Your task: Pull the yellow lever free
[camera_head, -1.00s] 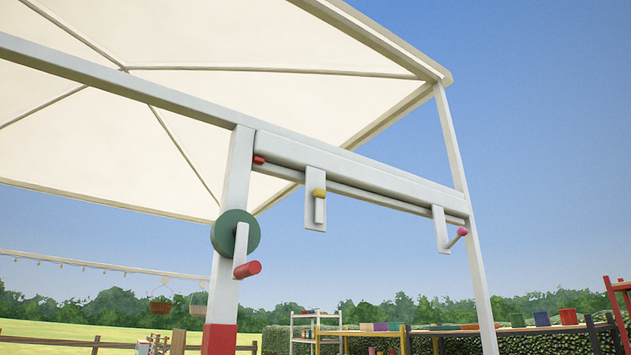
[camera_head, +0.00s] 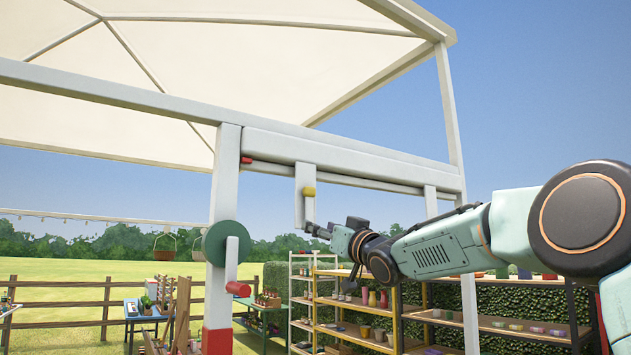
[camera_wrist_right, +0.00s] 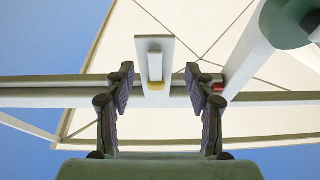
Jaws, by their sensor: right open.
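The yellow lever (camera_head: 309,191) is a small yellow knob with a pale handle on a white plate, which hangs from the white beam of the canopy frame. In the right wrist view the yellow knob (camera_wrist_right: 156,86) and its handle show between my open fingers. My right gripper (camera_head: 318,230) is just below the lever plate in the head view, with its arm coming in from the right. In the right wrist view my right gripper (camera_wrist_right: 161,80) is open and empty, with one finger on each side of the lever. I cannot tell whether a finger touches it. My left gripper is not in view.
A green wheel (camera_head: 222,243) with a red crank handle (camera_head: 238,289) is on the white post to the left. A small red knob (camera_head: 246,160) sits on the beam. Shelves with pots (camera_head: 375,340) stand behind and below my arm. Open grass lies at left.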

